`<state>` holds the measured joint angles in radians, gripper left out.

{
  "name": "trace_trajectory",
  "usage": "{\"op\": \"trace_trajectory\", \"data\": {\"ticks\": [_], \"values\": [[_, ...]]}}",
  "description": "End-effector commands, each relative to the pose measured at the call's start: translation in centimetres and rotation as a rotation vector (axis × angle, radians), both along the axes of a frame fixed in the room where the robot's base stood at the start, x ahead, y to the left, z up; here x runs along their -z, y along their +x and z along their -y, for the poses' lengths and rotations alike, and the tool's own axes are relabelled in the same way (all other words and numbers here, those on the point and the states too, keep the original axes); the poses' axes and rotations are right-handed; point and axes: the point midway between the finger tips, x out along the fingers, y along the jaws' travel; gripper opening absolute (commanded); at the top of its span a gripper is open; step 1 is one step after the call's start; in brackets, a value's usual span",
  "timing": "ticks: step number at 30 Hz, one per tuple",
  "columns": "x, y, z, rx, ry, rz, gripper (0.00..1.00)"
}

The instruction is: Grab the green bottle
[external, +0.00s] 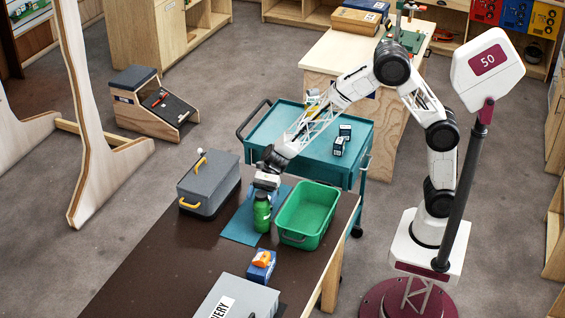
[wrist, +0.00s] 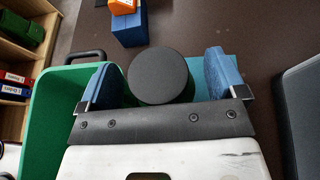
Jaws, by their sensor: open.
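The green bottle (external: 262,213) stands upright on a teal mat (external: 241,226) on the dark table, between a grey case and a green bin. My gripper (external: 266,183) is at the top of the bottle. In the wrist view my gripper (wrist: 163,80) is open, with one blue finger pad on each side of the cap. A gap shows between the cap and each pad.
The green bin (external: 287,237) stands close on the bottle's right, and the grey case (external: 209,182) on its left. A blue box with an orange item (external: 261,262) and a grey box (external: 236,297) are nearer the front. A teal cart (external: 269,131) stands behind the table.

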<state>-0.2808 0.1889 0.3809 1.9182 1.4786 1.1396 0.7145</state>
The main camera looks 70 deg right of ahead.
Motion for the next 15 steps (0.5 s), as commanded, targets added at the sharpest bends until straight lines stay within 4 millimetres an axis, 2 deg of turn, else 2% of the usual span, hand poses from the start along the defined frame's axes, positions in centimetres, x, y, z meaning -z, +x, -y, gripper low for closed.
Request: {"op": "trace_trajectory", "data": {"ticks": [3,15], "values": [[0.00,0.00,0.00,0.000,0.000,0.000,0.88],[-0.01,0.00,0.01,0.000,0.000,0.000,0.27]]}}
